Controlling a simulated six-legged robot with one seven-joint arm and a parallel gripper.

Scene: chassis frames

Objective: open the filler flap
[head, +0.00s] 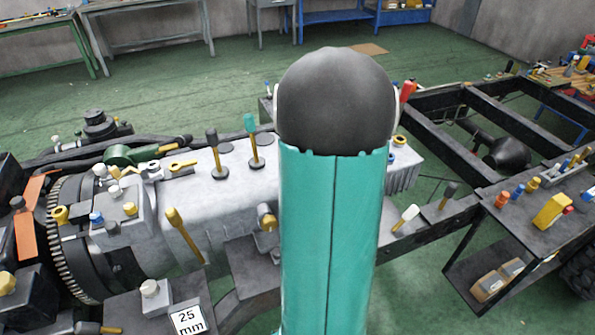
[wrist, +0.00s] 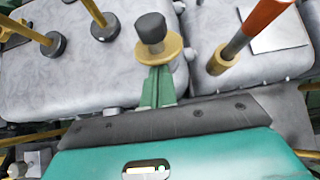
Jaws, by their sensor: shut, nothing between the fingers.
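I cannot say for sure whether this disc and knob belong to the filler flap. No clearly open flap shows. In the head view my own teal arm covers the middle of the pale grey housing (head: 165,215) and hides the gripper.
A red lever (wrist: 268,15) in a yellow collar rises right of the fingers. Dark-based levers (wrist: 105,27) stand at upper left. In the head view a toothed ring (head: 70,245) is left, black frame rails (head: 440,140) and a parts-laden trolley (head: 535,215) are right. Green floor lies behind.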

